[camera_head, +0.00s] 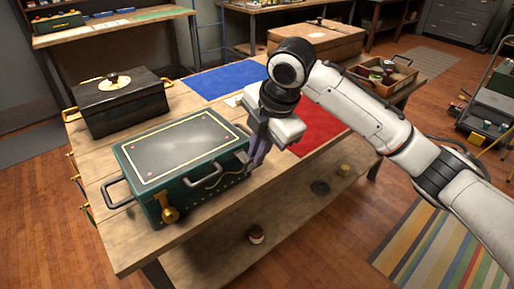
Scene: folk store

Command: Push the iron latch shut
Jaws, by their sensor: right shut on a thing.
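A dark green box (180,152) with a yellow line on its lid stands closed on the wooden workbench. A brass latch (168,209) hangs at the left of its front, and a grey handle (206,178) is at the middle. My right gripper (257,158) points down at the box's right front corner. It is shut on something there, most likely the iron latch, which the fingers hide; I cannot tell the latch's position. My left gripper is not in view.
A black box (119,100) with a brass fitting stands behind the green box. A blue mat (226,78) and a red mat (318,132) lie on the bench. A wooden tray (384,78) with jars is farther right. The bench in front of the green box is clear.

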